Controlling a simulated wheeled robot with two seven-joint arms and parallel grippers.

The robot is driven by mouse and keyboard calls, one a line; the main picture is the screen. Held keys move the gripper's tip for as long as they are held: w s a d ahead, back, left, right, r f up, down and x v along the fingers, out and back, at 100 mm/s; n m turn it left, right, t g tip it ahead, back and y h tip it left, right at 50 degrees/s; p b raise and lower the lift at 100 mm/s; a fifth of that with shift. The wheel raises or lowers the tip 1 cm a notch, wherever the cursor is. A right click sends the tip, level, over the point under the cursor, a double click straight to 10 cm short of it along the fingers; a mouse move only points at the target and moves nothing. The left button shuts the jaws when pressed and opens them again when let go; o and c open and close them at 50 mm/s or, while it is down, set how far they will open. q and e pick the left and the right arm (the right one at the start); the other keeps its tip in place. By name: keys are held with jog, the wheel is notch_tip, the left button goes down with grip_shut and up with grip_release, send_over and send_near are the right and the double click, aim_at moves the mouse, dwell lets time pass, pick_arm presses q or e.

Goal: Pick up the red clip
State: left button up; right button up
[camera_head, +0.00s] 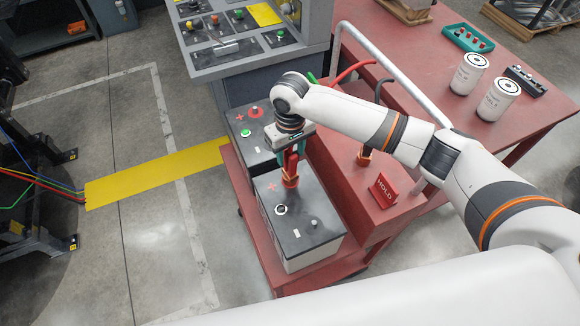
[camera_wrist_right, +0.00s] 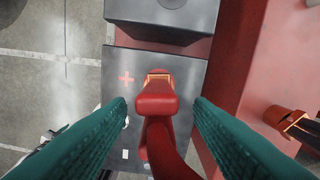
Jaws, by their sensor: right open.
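The red clip (camera_head: 291,172) stands on the near battery (camera_head: 302,228), by the terminal marked with a red plus. In the right wrist view the red clip (camera_wrist_right: 157,104) sits between the two teal fingers of my right gripper (camera_wrist_right: 160,103), with its coppery jaw on the dark battery top and its red cable running down the picture. The fingers are apart, with a visible gap on each side of the clip. In the head view my right gripper (camera_head: 290,155) points down over the clip and partly hides it. My left gripper is not in view.
A second battery (camera_head: 249,133) stands behind on the red cart (camera_head: 262,262). A second clamp (camera_head: 364,157) with a black cable is to the right, near a red HOLD sign (camera_head: 383,190). A control panel (camera_head: 222,42) and a grey rail (camera_head: 388,68) stand close behind.

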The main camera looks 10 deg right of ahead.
aim_at(289, 169)
jog(key=shift+s+f, duration=0.2)
jog(key=shift+f, duration=1.3)
jog(key=shift+w+f, duration=0.1)
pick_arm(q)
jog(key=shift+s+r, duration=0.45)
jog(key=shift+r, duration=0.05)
pick_arm(e)
grip_shut()
